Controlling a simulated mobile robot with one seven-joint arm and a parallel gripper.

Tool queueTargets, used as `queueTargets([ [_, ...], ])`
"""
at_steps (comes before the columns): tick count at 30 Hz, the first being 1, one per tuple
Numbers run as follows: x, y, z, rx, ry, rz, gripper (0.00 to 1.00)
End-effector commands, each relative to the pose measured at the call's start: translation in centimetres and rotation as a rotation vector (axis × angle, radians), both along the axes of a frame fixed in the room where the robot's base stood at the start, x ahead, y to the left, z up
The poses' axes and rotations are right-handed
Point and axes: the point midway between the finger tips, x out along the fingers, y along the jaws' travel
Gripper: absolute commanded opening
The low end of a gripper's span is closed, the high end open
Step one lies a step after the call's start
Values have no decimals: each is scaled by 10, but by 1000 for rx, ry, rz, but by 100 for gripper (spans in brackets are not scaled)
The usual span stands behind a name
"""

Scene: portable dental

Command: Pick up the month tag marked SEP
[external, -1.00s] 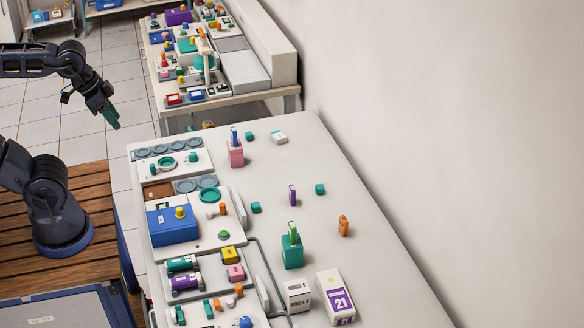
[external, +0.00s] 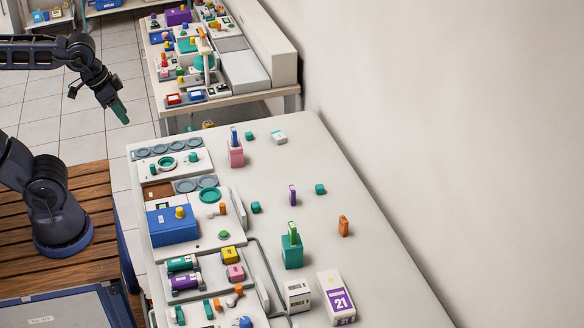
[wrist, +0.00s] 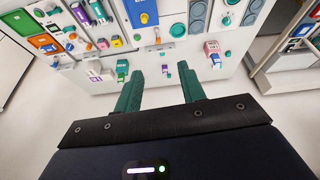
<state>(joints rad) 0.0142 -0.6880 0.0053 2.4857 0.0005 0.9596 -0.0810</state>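Small upright tags show in the external view, but I cannot read SEP on any of them. A purple tag (external: 292,195) and an orange tag (external: 343,226) stand on the white table. A green tag (external: 293,232) stands in a teal holder (external: 292,254), and a blue tag (external: 235,136) in a pink holder (external: 236,155). My gripper (external: 121,112) is in the air left of the table, apart from every tag. In the wrist view its teal fingers (wrist: 159,72) are spread with nothing between them; the teal holder (wrist: 122,70) and pink holder (wrist: 212,48) lie beyond.
The table's left side holds trays, a blue box (external: 172,224) and several small parts. A white box marked 21 (external: 336,298) stands at the near end. Small teal blocks (external: 320,189) dot the table. Its right side is largely clear, beside a wall (external: 430,120).

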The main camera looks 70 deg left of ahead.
Motion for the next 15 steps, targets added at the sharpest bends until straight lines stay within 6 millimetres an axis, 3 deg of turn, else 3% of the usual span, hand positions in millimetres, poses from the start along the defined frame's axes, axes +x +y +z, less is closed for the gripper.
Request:
queueTargets([
  [6,58,-8,19,-61,41,128,40],
  [15,142,-22,30,-135,95,320,40],
])
